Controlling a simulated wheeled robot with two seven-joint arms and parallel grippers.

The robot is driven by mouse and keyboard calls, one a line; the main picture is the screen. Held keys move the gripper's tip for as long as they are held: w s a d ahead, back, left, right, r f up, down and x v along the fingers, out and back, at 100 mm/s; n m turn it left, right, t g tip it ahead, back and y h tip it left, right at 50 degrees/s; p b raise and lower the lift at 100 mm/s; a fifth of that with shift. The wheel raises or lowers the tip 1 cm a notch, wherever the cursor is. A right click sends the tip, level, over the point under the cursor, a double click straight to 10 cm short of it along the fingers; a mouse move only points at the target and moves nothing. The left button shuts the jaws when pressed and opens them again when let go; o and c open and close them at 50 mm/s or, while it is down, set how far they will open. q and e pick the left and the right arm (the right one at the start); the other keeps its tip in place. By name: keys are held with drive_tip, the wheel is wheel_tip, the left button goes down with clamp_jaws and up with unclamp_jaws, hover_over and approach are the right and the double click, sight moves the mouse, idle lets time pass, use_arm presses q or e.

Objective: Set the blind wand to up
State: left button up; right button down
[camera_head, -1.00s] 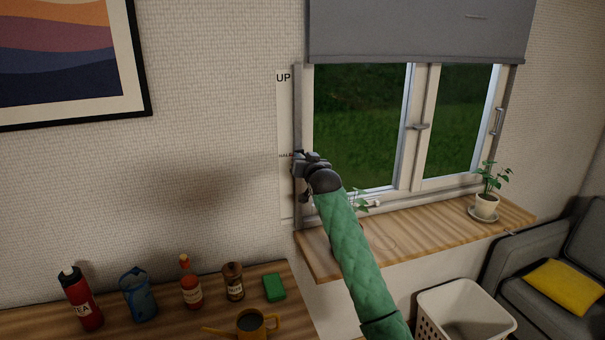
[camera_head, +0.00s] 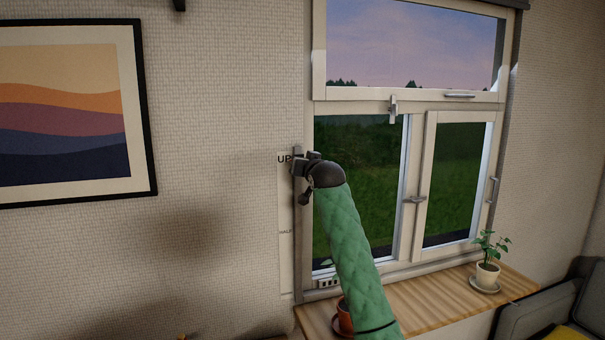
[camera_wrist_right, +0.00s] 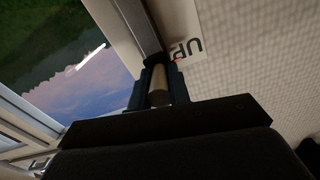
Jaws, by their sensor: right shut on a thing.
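My right gripper (camera_head: 304,163) is at the top of the grey vertical rail (camera_head: 298,240) left of the window, beside the "UP" mark. The white label strip (camera_head: 285,205) carries "UP" at its top and "HALF" lower down. In the right wrist view, my right gripper (camera_wrist_right: 159,85) is shut on the blind wand (camera_wrist_right: 158,92), a pale rounded piece between the dark fingers. The "UP" lettering (camera_wrist_right: 186,48) is right beside the fingertips there. The blind's fabric is out of the upper window pane (camera_head: 415,40), which shows sky. My left gripper is not in view.
The wooden sill (camera_head: 450,295) below the window holds a potted plant (camera_head: 487,270) at right and an orange-brown pot (camera_head: 345,318) partly behind my arm. A framed picture (camera_head: 65,110) hangs on the wall at left. The wall between is clear.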

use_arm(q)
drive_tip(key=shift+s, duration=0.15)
use_arm(e)
drive_tip(key=shift+r, duration=0.4)
drive_tip(key=c, duration=1.3)
unclamp_jaws()
drive_tip(key=shift+f, duration=0.1)
drive_tip(key=shift+s+d+f+b, duration=0.2)
drive_tip(key=shift+s+b, duration=0.2)
drive_tip(key=shift+s, duration=0.05)
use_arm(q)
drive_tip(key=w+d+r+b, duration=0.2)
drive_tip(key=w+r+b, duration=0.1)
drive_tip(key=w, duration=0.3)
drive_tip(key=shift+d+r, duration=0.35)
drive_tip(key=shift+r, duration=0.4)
use_arm(e)
drive_tip(key=v, duration=0.6)
drive_tip(key=shift+s+r, duration=0.2)
drive_tip(key=shift+s, duration=0.2)
